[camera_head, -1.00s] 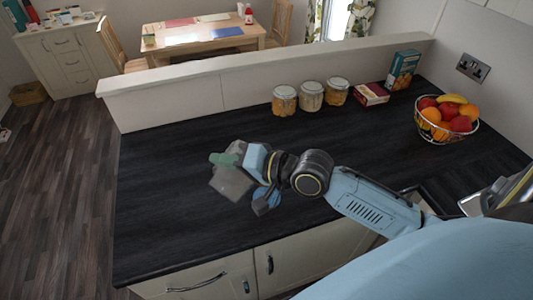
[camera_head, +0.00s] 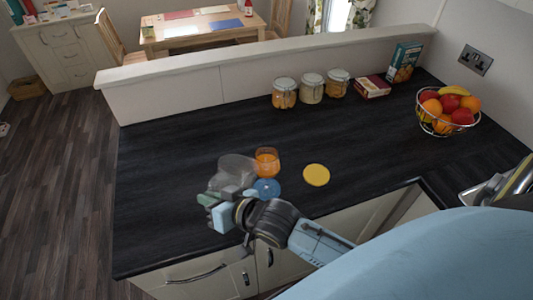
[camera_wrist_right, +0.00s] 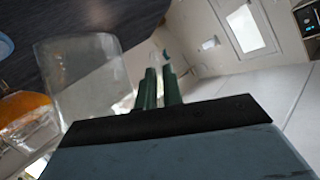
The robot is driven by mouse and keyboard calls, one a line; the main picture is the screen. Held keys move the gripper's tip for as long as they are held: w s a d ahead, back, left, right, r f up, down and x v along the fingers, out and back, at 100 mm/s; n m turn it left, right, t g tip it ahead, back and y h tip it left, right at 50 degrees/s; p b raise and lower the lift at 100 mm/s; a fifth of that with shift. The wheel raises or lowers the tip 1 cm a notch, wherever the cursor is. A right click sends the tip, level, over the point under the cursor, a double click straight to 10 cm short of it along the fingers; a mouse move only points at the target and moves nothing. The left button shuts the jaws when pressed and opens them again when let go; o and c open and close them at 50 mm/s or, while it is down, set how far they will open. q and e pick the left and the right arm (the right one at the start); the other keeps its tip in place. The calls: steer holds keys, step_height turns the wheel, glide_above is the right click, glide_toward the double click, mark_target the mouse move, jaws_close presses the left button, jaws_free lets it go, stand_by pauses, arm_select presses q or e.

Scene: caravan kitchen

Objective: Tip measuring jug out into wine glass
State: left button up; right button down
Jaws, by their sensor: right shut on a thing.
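The clear measuring jug (camera_head: 238,168) is in my right gripper (camera_head: 213,205), just above the dark counter. It looks see-through, with no liquid that I can make out in it; its exact tilt is hard to tell. The wine glass (camera_head: 267,161) stands just right of the jug and holds orange liquid; its stem and foot are hard to make out. In the right wrist view the gripper's green fingers (camera_wrist_right: 160,87) are close together, with the jug (camera_wrist_right: 88,75) beside them and the orange-filled glass (camera_wrist_right: 25,112) at the left edge. My left gripper is out of view.
A blue disc (camera_head: 266,188) lies close in front of the glass and a yellow disc (camera_head: 316,175) to its right. Several items stand along the back: jars (camera_head: 311,88), boxes (camera_head: 404,62) and a fruit bowl (camera_head: 447,112). The counter's left part is clear.

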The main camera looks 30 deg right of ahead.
steer(key=s+a+f+n+h+b, duration=0.1)
steer(key=a+f+n+h+b, duration=0.1)
steer(key=f, duration=0.4)
steer(key=shift+a+n+t, duration=0.3)
steer(key=shift+a+n, duration=0.2)
steer(key=shift+n, duration=0.3)
steer(key=shift+f, duration=0.1)
